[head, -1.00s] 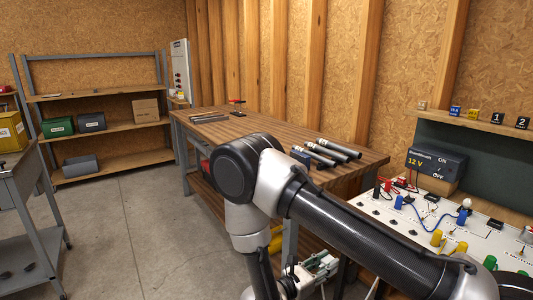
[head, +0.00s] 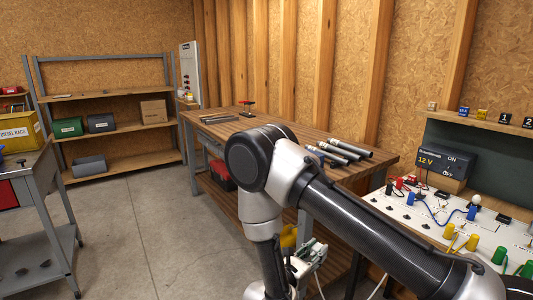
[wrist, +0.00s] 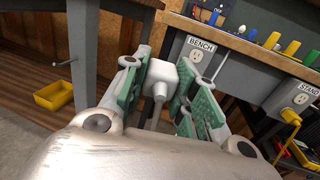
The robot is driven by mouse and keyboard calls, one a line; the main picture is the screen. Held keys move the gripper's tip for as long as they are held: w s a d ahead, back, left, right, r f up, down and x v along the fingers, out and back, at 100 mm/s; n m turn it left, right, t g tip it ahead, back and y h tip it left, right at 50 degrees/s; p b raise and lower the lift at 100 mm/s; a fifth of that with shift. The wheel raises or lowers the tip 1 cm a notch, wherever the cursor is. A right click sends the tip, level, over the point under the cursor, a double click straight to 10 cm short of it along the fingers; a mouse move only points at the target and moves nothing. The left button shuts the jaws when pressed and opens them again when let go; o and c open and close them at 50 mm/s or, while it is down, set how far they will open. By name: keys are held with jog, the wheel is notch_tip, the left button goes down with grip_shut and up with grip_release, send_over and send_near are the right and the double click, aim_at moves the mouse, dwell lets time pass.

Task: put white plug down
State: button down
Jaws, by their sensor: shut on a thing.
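The white plug (wrist: 158,80) is between the green-padded fingers of my gripper (wrist: 155,92) in the wrist view. My gripper is shut on it, and a grey cord runs from it back toward the camera. A socket labelled BENCH (wrist: 196,50) is behind and right of the plug, apart from it. In the head view my gripper (head: 310,258) is low beside the wooden workbench, partly hidden by my arm; I cannot make out the plug there.
A second socket, labelled STAND (wrist: 300,98), holds a yellow plug (wrist: 289,115). A yellow bin (wrist: 54,95) is at left. The workbench (head: 285,133) carries several tubes. A white electrical board (head: 405,217) is at right. A grey cart (head: 58,215) stands left; the floor between is clear.

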jog(key=w+d+r+m+g+h, duration=0.1)
jog(key=w+d+r, duration=0.2)
jog(key=d, duration=0.4)
jog(key=w+d+r+g+h, duration=0.1)
jog(key=w+d+r, duration=0.3)
jog(key=d, duration=0.3)
jog(key=shift+w+d+r+m, duration=0.15)
jog(key=shift+w+r+m, duration=0.1)
jog(key=shift+w+m, duration=0.25)
jog(key=shift+w, duration=0.1)
